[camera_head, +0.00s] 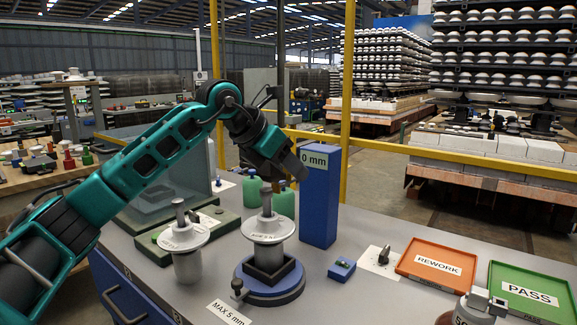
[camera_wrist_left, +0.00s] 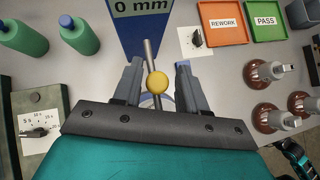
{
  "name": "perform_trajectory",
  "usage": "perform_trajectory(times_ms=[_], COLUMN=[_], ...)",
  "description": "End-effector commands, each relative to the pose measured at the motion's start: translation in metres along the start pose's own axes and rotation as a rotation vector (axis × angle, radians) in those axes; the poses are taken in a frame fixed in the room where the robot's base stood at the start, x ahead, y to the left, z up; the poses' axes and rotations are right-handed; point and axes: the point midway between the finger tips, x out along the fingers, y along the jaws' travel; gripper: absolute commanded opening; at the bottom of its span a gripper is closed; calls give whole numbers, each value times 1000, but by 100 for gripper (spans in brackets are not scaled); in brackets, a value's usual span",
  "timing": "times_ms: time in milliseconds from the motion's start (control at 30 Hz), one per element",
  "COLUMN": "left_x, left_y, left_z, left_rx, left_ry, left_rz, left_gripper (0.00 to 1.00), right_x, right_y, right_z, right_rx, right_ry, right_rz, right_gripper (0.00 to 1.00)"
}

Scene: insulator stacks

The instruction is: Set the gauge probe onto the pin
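The gauge is a blue column (camera_head: 320,205) labelled "0 mm". A metal rod (camera_wrist_left: 149,50) with a yellow ball end, which looks like the gauge probe (camera_wrist_left: 157,82), shows in the left wrist view. My left gripper (camera_wrist_left: 158,85) is open, with the ball between its fingers and gaps on both sides. In the head view the left gripper (camera_head: 289,180) is beside the column, above and slightly right of the metal pin (camera_head: 266,198). The pin stands upright on a white insulator (camera_head: 268,226) in a round blue fixture (camera_head: 270,292). Contact between probe and pin cannot be told. My right gripper is out of view.
Another white insulator (camera_head: 186,240) stands left of the fixture. Green bottles (camera_head: 283,204) are behind. A small blue box (camera_head: 342,268), a dial card (camera_head: 380,261), an orange REWORK tray (camera_head: 437,263) and a green PASS tray (camera_head: 530,292) lie right. Brown insulators (camera_wrist_left: 270,118) stand at the right.

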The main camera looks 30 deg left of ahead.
Motion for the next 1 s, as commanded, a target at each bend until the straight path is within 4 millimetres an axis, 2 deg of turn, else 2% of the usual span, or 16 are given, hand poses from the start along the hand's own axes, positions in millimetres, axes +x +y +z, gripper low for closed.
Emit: perform_trajectory(times_ms=[300,433,567,800,1000], left_x=[-1,-11,-35,-89,-119], left_y=[1,1,2,1,1], left_z=[0,1,2,2,1], left_rx=[-1,-1,1,-1,-1], left_ry=[0,-2,-3,-2,-1], left_rz=[2,3,5,4,3], left_gripper=[49,49,49,49,49], right_x=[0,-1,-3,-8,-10], right_y=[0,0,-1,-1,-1], right_z=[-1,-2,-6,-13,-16], right_rx=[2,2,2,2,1], right_ry=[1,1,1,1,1], right_rz=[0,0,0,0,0], right_gripper=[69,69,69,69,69])
